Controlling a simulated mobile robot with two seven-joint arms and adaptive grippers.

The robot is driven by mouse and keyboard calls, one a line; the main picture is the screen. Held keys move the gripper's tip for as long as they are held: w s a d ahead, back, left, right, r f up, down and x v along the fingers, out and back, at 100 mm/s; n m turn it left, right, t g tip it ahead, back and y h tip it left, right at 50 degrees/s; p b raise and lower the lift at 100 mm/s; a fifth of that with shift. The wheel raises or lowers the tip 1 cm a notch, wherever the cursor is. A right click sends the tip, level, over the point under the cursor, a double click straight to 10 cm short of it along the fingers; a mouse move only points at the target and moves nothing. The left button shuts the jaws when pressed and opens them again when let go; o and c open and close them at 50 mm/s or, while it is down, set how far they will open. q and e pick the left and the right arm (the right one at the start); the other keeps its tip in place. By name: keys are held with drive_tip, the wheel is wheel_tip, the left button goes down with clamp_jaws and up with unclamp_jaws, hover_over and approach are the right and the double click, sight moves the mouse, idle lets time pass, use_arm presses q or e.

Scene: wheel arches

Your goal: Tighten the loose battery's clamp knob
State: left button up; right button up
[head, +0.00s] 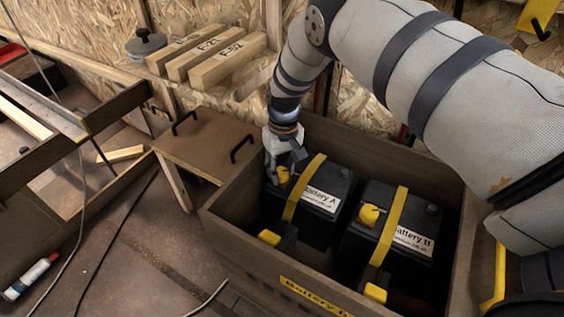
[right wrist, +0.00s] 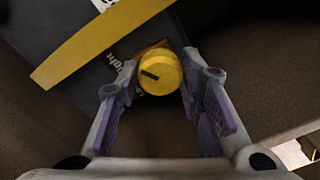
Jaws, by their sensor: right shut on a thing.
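Battery A (head: 335,178) and Battery B (head: 408,210) stand side by side in a wooden battery box (head: 228,232). Each is black, with a white label and a yellow strap over it. My right gripper (head: 279,164) reaches down to Battery A's yellow clamp knob (head: 283,175) and is shut on it. In the right wrist view, this round knob (right wrist: 160,74) sits between the two fingertips, with a dark line on its face. Partly covered lettering shows beside it. Battery B's yellow knob (head: 369,215) stands free. My left gripper is not in view.
The box walls rise close around the batteries. A brown lid or panel with two black handles (head: 207,143) lies left of the box. Labelled wooden blocks (head: 215,60) lie behind. A tube (head: 30,278) and cables lie at left.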

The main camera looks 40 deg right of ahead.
sight(283, 171)
drive_tip(key=shift+m, duration=0.3)
idle(0.4)
drive_tip(key=o, duration=1.2)
drive_tip(key=shift+c, duration=0.2)
wheel_tip(283, 171, up, 12)
drive_tip(key=shift+d, duration=0.15)
